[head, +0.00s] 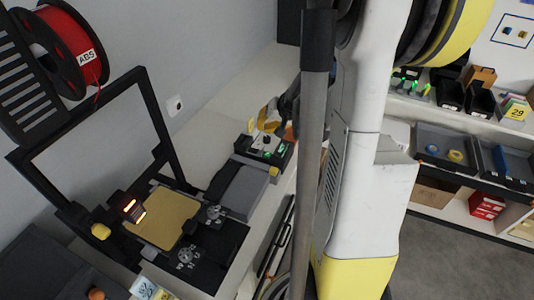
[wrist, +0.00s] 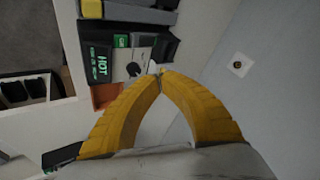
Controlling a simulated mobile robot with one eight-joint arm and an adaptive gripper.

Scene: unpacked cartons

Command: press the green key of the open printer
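The open printer stands at the left of the head view, with a black upright frame (head: 150,98) and a tan bed (head: 163,218). A dark control box (head: 245,147) with small green lit parts (head: 268,154) sits beyond the grey block on the bench. In the wrist view, a dark panel with green "HOT" lettering (wrist: 101,62) and a smaller green label (wrist: 121,41) lie left of the fingertips. I cannot tell which is the green key. My gripper (wrist: 160,74) has yellow curved fingers with tips together, nothing visible between them. In the head view, my gripper (head: 268,116) is just beyond the box, partly hidden.
A red spool (head: 72,45) labelled ABS hangs above the printer. A grey block (head: 243,190) lies between printer and control box. My arm covers the middle of the head view. Shelves with dark bins (head: 445,145) stand at the right. A wall socket (wrist: 239,65) is right of the fingers.

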